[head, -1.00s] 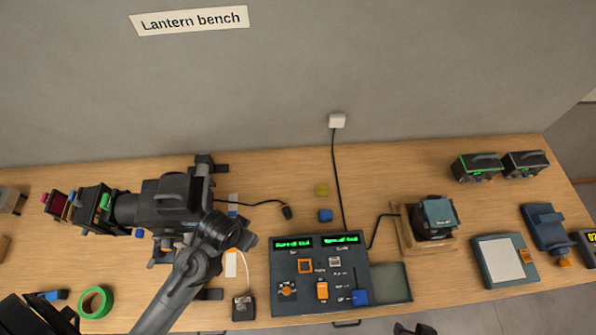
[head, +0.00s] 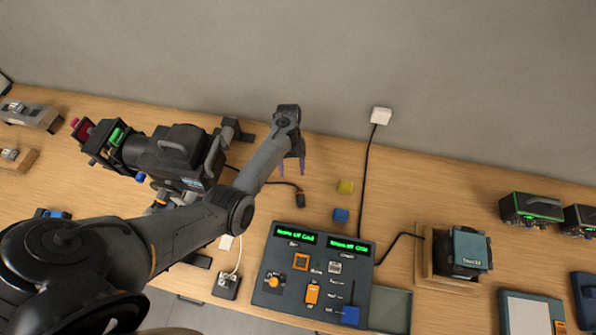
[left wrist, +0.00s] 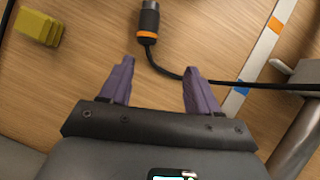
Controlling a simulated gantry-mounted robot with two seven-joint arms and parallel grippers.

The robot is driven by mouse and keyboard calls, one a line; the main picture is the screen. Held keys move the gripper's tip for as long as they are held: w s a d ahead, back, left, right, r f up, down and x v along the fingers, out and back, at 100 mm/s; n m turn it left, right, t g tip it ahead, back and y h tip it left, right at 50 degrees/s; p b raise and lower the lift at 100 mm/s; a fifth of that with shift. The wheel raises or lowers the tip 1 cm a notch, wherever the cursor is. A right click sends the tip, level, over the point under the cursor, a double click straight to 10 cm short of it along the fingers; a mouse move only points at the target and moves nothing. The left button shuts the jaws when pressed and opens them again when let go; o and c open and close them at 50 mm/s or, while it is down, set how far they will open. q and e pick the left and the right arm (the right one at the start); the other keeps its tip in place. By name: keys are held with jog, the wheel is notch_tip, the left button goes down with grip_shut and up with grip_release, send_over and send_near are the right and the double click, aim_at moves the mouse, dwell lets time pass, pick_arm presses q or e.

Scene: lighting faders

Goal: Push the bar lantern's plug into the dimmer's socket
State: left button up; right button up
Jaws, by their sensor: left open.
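The bar lantern (head: 175,155) is the large black lamp at the left of the bench. A black cable runs from behind it to a black plug with an orange ring (head: 300,199), lying on the wood. The plug also shows in the left wrist view (left wrist: 148,20). My left gripper (head: 292,170) is open and empty on the plug's far side. Its purple fingers (left wrist: 158,68) point toward the cable and plug, apart from the plug. The dark console (head: 318,282) with two green displays, likely the dimmer, has an orange square fitting (head: 301,262); I cannot tell which fitting is the socket. My right gripper is out of view.
A black cable runs from the white wall box (head: 381,116) toward the console. A teal-topped device (head: 470,248) stands right. My left arm crosses the lantern's near side.

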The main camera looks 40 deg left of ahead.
aim_at(300, 191)
pick_arm(q)
jog(key=shift+h, duration=0.6)
jog(key=d+f+b, duration=0.1)
jog(key=d+f, duration=0.1)
jog(key=s+d+f+b, duration=0.1)
jog(key=d+f, duration=0.1)
jog(key=f, duration=0.1)
jog(key=shift+s+d, duration=0.2)
jog(key=shift+d, duration=0.05)
jog(key=shift+x, duration=1.3)
jog(key=shift+c, duration=0.4)
jog(key=c, duration=0.9)
jog(key=shift+r+p, duration=0.7)
jog(key=shift+r, duration=0.1)
jog(key=shift+c, duration=0.3)
notch_tip(300, 191, up, 3)
jog(key=p, duration=0.3)
jog(key=shift+r+p, duration=0.25)
jog(key=shift+p, duration=0.15)
